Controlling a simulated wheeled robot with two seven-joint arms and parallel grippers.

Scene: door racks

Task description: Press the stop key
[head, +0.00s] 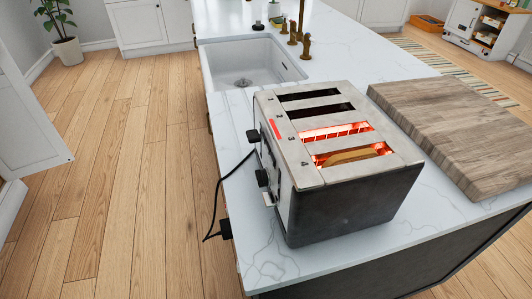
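A metal toaster (352,205) with a dark end panel stands on the white marble counter. Its two near slots glow orange, and a slice of bread (349,156) sits in the nearest one. The two far slots are dark. Black levers, one higher (253,135) and one lower (262,177), stick out of its left face. That face is seen at a steep angle, so I cannot make out a stop key on it. Neither of my grippers is in view.
A thick wooden board (455,135) lies right of the toaster. A black cord (218,195) hangs over the counter's left edge. A white sink (250,65) with brass taps (305,45) is behind. Wooden floor lies open at left, beside a white door (30,120).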

